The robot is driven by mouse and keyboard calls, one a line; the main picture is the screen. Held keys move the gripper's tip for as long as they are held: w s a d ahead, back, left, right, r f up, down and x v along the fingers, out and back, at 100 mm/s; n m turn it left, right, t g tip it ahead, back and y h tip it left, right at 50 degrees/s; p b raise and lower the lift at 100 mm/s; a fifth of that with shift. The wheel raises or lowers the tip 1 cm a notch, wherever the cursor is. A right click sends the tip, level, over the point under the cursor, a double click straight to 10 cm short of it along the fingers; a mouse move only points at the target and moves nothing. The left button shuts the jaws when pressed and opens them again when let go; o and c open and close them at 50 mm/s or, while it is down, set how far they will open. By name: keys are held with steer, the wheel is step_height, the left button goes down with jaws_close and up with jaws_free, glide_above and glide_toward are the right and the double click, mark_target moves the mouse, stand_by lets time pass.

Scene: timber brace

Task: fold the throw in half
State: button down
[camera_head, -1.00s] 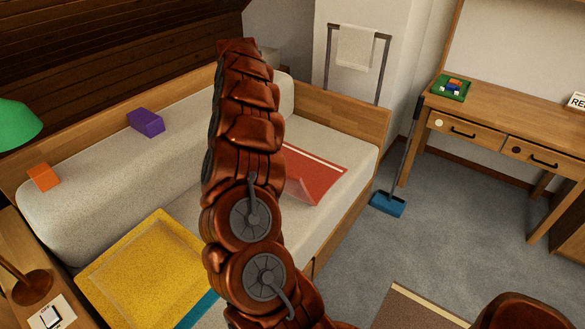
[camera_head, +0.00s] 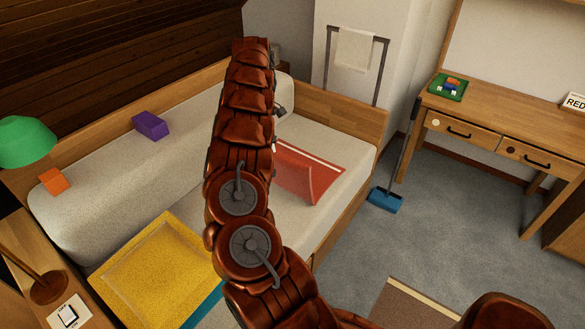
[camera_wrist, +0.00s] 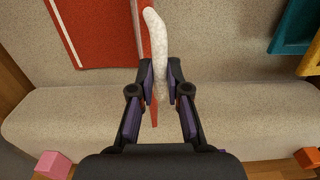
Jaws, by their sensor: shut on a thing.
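The red throw (camera_head: 310,172) with a white stripe lies on the seat of the daybed, partly hidden behind my arm in the head view. Its near right part looks raised or curled. In the wrist view, the red throw (camera_wrist: 95,35) spreads at the upper left. My gripper (camera_wrist: 160,92) is shut on a part of the throw, which stands up between the fingers as a pale, fuzzy strip with red along its left side. In the head view my gripper (camera_head: 280,110) shows only as a small dark part beside my arm.
A yellow cushion (camera_head: 150,270) lies on the seat's near left, with teal beside it. A purple block (camera_head: 150,125) and an orange block (camera_head: 53,181) rest on the backrest. A blue dustpan or broom head (camera_head: 385,200) stands on the floor by the daybed's end.

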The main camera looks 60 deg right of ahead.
steer(key=d+p, duration=0.2)
steer(key=p, duration=0.1)
steer(key=d+r+p, duration=0.1)
steer(key=d+p, duration=0.2)
steer(key=shift+s+d, duration=0.15)
steer(key=shift+d, duration=0.2)
jaws_free()
stand_by(0.7)
stand_by(0.4)
steer(key=shift+r, duration=0.1)
steer(key=shift+r+p, duration=0.65)
steer(key=shift+r, duration=0.55)
steer(key=shift+r, duration=0.15)
stand_by(0.8)
